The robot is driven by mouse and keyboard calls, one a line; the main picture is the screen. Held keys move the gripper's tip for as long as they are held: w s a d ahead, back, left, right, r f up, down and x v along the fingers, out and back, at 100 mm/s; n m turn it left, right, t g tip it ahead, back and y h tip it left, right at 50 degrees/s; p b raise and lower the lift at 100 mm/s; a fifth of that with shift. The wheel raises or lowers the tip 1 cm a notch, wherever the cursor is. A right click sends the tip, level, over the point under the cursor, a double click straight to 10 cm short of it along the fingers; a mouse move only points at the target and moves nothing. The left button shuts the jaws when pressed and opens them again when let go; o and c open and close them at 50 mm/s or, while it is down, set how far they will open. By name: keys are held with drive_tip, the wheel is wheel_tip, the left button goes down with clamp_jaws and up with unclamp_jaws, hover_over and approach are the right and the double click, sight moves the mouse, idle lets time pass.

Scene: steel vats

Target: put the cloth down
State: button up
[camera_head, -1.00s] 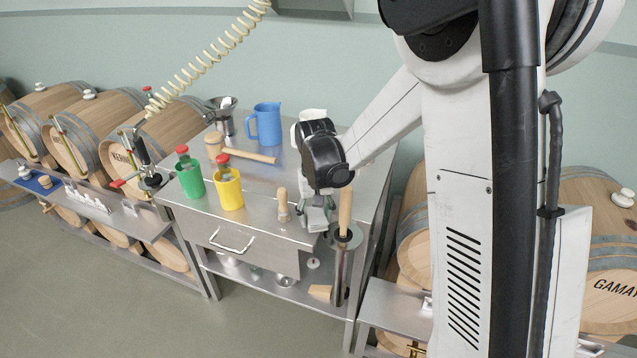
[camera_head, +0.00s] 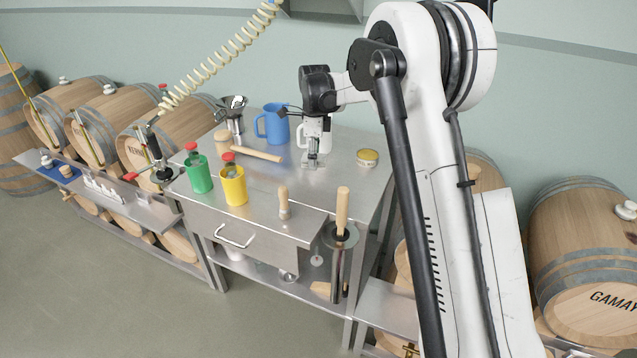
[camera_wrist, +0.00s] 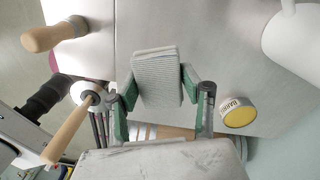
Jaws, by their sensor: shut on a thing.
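The cloth (camera_wrist: 157,75) is a folded, pale grey ribbed pad. In the wrist view it stands between the green-padded fingers of my gripper (camera_wrist: 160,90), which is shut on it. In the head view my gripper (camera_head: 312,160) is over the steel table (camera_head: 340,180), towards its back right part. The cloth is small there and mostly lost against the fingers. I cannot tell whether it touches the table top.
A round tin (camera_head: 368,158) with a yellow label stands just right of my gripper. A white jug (camera_wrist: 295,38) and a blue jug (camera_head: 271,125) are close by. A wooden handle (camera_head: 343,210) stands upright at the front right corner. Bare steel lies in front of my gripper.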

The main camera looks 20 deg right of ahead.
sight(314, 183)
drive_tip(key=m, duration=0.1)
drive_tip(key=w+m, duration=0.1)
drive_tip(key=w+r+m, duration=0.1)
drive_tip(key=shift+d+r+m, duration=0.1)
drive_tip(key=shift+d+m, duration=0.25)
drive_tip(key=shift+m, duration=0.05)
wheel_tip(314, 183, down, 10)
drive_tip(key=shift+w+r+p, duration=0.1)
drive_tip(key=shift+p, duration=0.5)
drive_tip(key=shift+f, duration=0.3)
drive_tip(key=o, duration=1.1)
drive_tip(key=shift+r, duration=0.2)
